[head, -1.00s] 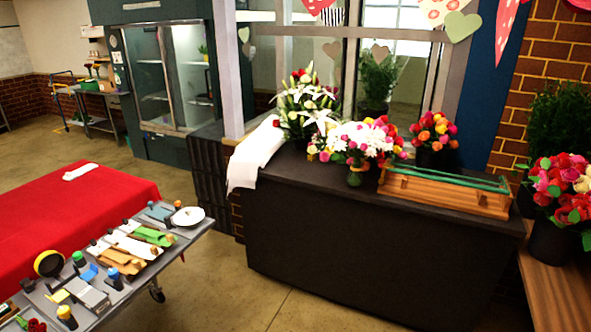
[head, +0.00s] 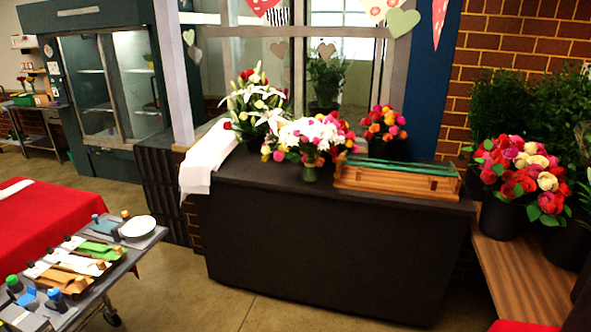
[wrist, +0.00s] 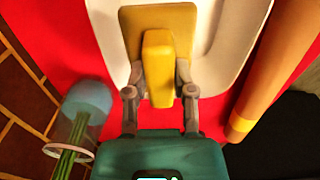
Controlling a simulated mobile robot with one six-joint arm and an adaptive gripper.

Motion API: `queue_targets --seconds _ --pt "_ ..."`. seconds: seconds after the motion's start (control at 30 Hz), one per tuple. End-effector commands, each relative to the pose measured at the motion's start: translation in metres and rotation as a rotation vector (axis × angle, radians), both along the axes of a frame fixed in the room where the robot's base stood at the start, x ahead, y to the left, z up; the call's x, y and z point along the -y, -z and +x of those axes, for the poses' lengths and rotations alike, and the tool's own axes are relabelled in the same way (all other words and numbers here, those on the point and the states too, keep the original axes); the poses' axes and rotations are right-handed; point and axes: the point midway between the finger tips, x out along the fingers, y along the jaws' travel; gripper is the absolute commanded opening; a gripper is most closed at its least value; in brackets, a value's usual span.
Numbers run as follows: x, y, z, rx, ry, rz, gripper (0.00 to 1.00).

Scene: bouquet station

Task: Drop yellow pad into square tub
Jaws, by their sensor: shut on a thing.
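In the wrist view my gripper (wrist: 159,78) is shut on the upright yellow grip of the yellow pad (wrist: 178,18). The pad's flat plate lies beyond the fingers, at the top of the picture. Behind it is a white, round-cornered tray or tub (wrist: 218,45), cut off by the top edge; I cannot tell whether it is the square tub. The pad overlaps it in the picture, but the gap between them cannot be judged. My gripper and the pad do not show in the head view.
In the wrist view a glass with green stems (wrist: 82,115) stands left and an orange-brown bar (wrist: 275,70) runs along the right, over a red surface. In the head view a tool cart (head: 85,290) stands left, a dark counter (head: 320,235) with flowers ahead, open floor between.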

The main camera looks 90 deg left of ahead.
Motion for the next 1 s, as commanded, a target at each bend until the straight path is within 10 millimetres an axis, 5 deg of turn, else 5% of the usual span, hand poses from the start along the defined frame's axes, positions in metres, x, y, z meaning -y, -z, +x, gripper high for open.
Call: queue_targets --seconds 0.17,0.2,0.4,1.0 --pt "-0.0001 -0.0003 0.0 0.0 0.0 0.0 0.0" --pt "-0.0001 -0.0003 0.0 0.0 0.0 0.0 0.39" --pt "-0.0001 -0.0003 0.0 0.0 0.0 0.0 0.73" --pt "-0.0001 -0.0062 0.0 0.0 0.0 0.0 0.73"
